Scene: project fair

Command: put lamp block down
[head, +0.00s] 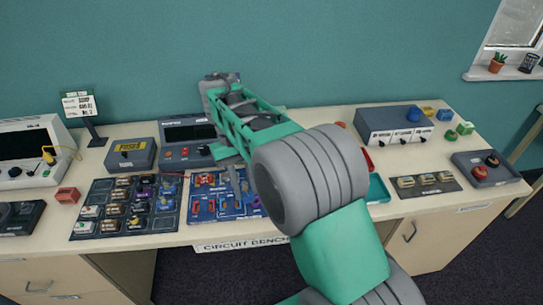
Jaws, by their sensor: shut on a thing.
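My gripper (235,182) points down over the blue circuit board (200,212), partly covered by my own arm. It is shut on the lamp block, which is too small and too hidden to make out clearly. The board lies flat on the bench and carries several small red, orange and pale parts. I cannot tell whether the held block touches the board.
A dark tray (74,226) with several small blocks lies left of the board. A fuses box (130,154) and a grey instrument (189,130) stand behind. A teal tray (379,190), a three-part grey box (390,125) and a dark tray with knobs (486,170) are right.

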